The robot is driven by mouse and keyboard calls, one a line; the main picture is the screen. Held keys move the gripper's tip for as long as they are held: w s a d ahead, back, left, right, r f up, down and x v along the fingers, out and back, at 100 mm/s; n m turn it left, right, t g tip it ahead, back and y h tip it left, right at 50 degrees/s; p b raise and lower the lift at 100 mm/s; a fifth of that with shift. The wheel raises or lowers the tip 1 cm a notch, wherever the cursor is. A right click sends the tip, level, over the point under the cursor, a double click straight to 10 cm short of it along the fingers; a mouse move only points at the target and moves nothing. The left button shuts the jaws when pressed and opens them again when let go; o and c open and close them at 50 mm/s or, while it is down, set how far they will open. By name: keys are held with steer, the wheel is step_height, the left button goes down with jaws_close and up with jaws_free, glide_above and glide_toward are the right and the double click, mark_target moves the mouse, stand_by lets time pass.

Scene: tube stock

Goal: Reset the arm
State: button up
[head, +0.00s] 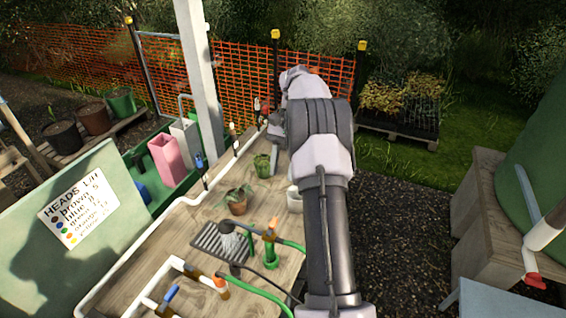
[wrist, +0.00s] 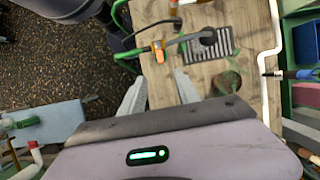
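My arm (head: 325,210) reaches out over the wooden bench (head: 190,228) in the head view. My gripper is at its far end there, with its fingers mostly hidden. In the wrist view my gripper (wrist: 160,76) has two pale fingers spread apart. Bare bench top shows between them, and nothing is held. An orange-topped tap (wrist: 158,52) with a green hose lies beyond the fingertips in that view. I cannot tell how high the fingers are above the bench.
The bench holds a terracotta pot (head: 238,207), a green pot (head: 262,165), a slotted drain (head: 214,241) with a shower head (head: 229,238), and a white container (head: 294,200). A white pipe (head: 128,260) runs along its left edge. A post (head: 200,75) stands behind. Gravel (head: 395,220) lies right.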

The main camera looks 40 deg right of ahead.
steer(key=shift+d+r, duration=0.15)
steer(key=shift+r, duration=0.25)
steer(key=s+a+r+n+t+h+b, duration=0.1)
steer(key=s+a+n+t+b, duration=0.15)
steer(key=a+b, duration=0.7)
steer(key=s+a+r+n+t+h+b, duration=0.1)
steer(key=s+a+n+h+b, duration=0.3)
steer(key=a, duration=1)
steer(key=s+a+f+n+t+y+b, duration=0.2)
steer(key=s+a+f+t+y+b, duration=0.1)
steer(key=s+a+f+b, duration=0.6)
steer(key=s+a+f+t, duration=0.1)
steer(key=s+a+f, duration=0.1)
steer(key=s+a, duration=0.1)
steer(key=shift+s+b, duration=0.35)
steer(key=shift+s, duration=0.5)
